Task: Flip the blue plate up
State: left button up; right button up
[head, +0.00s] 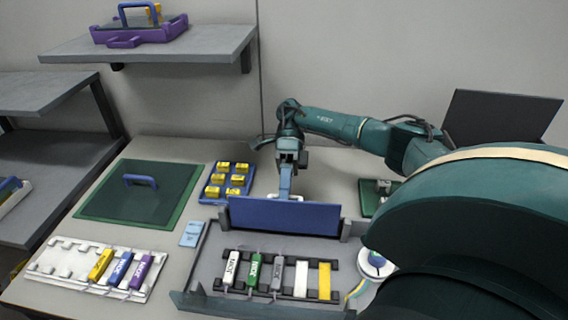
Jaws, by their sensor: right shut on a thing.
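The blue plate (284,217) stands nearly upright along the back edge of the grey tray (209,263), its broad face toward me. My right gripper (286,188) comes down behind the plate's top edge and is shut on the plate. The exact contact is partly hidden behind the plate. My left gripper is not in view.
The tray holds a row of labelled modules (254,272) in several colours. A white rack (76,265), a green board with a handle (135,193), and a blue holder with yellow blocks (222,188) are at left. My right arm covers the right side.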

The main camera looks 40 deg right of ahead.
jog(key=shift+o, duration=0.9)
jog(key=shift+w+d+f, duration=0.1)
jog(key=shift+d+f, duration=0.2)
jog(key=shift+d, duration=0.15)
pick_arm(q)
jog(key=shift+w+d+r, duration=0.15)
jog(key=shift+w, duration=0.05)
pick_arm(e)
jog(key=shift+o, duration=0.6)
pick_arm(q)
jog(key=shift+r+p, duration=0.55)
jog(key=shift+p, duration=0.6)
pick_arm(e)
notch_tip(320, 180, up, 11)
jog(key=shift+f, duration=0.2)
